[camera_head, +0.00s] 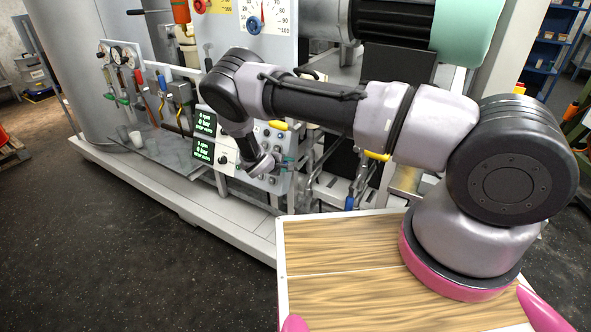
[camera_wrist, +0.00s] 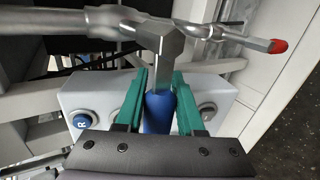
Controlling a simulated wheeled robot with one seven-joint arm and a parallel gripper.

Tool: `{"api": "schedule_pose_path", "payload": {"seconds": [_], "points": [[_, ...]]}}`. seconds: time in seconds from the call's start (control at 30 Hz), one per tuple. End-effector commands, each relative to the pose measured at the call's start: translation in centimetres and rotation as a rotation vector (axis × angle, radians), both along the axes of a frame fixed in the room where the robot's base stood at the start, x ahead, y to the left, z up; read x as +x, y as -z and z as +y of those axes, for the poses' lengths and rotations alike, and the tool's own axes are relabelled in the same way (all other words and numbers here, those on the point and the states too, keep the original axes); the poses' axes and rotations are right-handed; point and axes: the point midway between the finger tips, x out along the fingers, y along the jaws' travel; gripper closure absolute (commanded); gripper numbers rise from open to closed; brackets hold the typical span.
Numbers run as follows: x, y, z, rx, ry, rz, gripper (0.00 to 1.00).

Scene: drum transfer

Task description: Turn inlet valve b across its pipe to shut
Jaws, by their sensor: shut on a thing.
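A valve lever with a flat steel arm (camera_wrist: 163,52) and a blue grip (camera_wrist: 158,113) shows in the wrist view. My gripper (camera_wrist: 160,88) has its green fingers on either side of the blue grip and is shut on it. The lever meets a grey steel pipe (camera_wrist: 75,26) at the top of the view. In the picture the lever points down, roughly across that pipe. No label shows which valve it is. In the head view my gripper (camera_head: 286,162) is small beside the control panel, and the held grip cannot be made out.
A red-tipped lever (camera_wrist: 278,46) sticks out right of the held one. A button box (camera_wrist: 80,95) lies behind my fingers, with a blue button (camera_wrist: 82,121). In the head view another blue-ended lever (camera_head: 349,203) hangs right of the panel (camera_head: 226,150). Dark floor (camera_head: 120,245) is open at left.

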Motion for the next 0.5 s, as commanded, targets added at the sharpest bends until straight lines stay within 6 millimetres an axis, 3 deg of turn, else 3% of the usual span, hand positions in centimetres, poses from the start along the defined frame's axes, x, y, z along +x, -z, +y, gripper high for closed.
{"api": "schedule_pose_path", "payload": {"seconds": [0.5], "points": [[0.39,-0.44,1.26,0.056,0.000,-0.042,1.00]]}}
